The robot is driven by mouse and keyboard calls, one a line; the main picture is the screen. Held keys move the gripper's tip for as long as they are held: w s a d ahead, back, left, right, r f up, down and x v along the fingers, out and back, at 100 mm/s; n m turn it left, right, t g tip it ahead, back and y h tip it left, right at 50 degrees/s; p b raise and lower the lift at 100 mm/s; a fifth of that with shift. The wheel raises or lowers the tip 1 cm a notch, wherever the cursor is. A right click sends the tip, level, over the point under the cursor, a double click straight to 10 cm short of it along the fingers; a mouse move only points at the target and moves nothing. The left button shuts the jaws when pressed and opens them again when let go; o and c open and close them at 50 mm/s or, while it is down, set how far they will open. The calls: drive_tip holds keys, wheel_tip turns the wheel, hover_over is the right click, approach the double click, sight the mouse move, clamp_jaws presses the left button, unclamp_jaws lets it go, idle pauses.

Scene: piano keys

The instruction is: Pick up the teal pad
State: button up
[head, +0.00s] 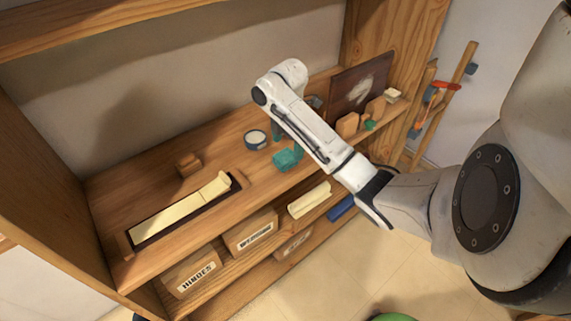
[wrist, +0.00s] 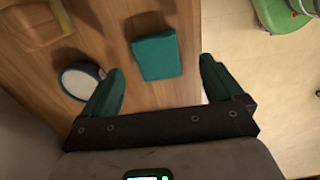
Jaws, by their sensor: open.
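The teal pad (wrist: 157,57) lies on the wooden bench top, slightly tilted in the wrist view, ahead of and between my fingers. In the head view a teal piece (head: 287,160) shows on the bench just left of my arm. My gripper (wrist: 161,85) is open and empty, with its two teal fingers apart. The pad is beyond the fingertips, not held. In the head view my arm hides most of the gripper.
A round white-topped tin (wrist: 82,82) stands close beside my left finger; it also shows in the head view (head: 255,138). A wooden block (head: 189,163) and a slot with cream keys (head: 180,211) lie to the left. Labelled drawers (head: 250,231) sit below the bench edge.

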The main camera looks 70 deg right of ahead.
sight(286, 155)
drive_tip(key=shift+w+f+b, duration=0.2)
drive_tip(key=shift+f+b, duration=1.05)
drive_tip(key=shift+f, duration=0.7)
drive_tip(key=shift+f+p, duration=0.3)
drive_tip(key=shift+f, duration=0.4)
drive_tip(key=shift+c, duration=0.4)
drive_tip(key=c, duration=0.9)
drive_tip(key=shift+r, duration=0.1)
drive_tip(key=shift+c, duration=0.2)
